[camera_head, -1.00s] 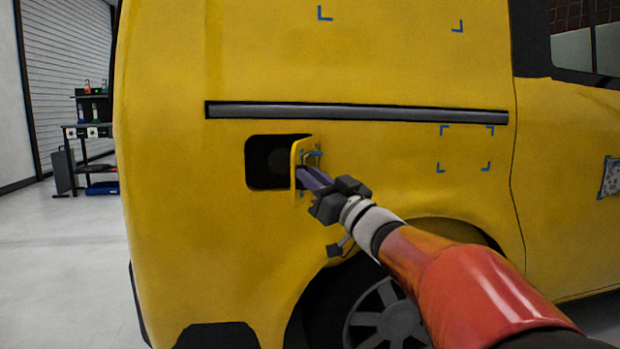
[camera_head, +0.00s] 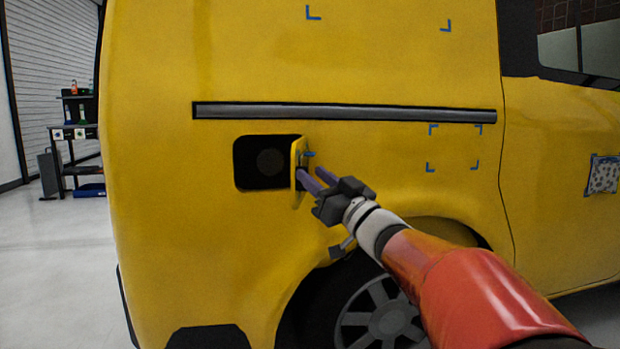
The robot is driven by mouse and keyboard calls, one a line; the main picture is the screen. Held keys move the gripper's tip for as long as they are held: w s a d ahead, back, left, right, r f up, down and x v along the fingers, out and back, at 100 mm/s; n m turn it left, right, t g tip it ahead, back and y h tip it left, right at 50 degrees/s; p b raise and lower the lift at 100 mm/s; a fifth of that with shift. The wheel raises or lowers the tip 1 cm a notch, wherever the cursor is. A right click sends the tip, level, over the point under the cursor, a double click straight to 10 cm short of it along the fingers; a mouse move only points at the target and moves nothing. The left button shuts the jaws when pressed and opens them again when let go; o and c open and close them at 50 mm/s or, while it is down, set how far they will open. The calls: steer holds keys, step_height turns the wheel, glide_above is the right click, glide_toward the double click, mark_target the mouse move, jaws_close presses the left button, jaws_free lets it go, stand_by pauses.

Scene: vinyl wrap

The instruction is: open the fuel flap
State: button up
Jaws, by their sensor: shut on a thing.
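The yellow fuel flap (camera_head: 297,186) stands out from the van's side, hinged at the right edge of the dark filler recess (camera_head: 248,162). It shows nearly edge-on. A round cap is faintly visible inside the recess. My gripper (camera_head: 307,178) is at the flap's right side, its purple fingers shut on the flap. The exact contact between fingertips and flap is too small to make out. The arm reaches in from the lower right.
The yellow van (camera_head: 180,240) fills most of the view. A dark trim strip (camera_head: 345,113) runs above the recess, and a wheel (camera_head: 380,315) lies below my arm. Blue corner marks are on the panel.

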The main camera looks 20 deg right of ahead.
steer(key=v, duration=0.6)
steer(key=shift+f, duration=0.25)
steer(key=shift+s+a, duration=0.15)
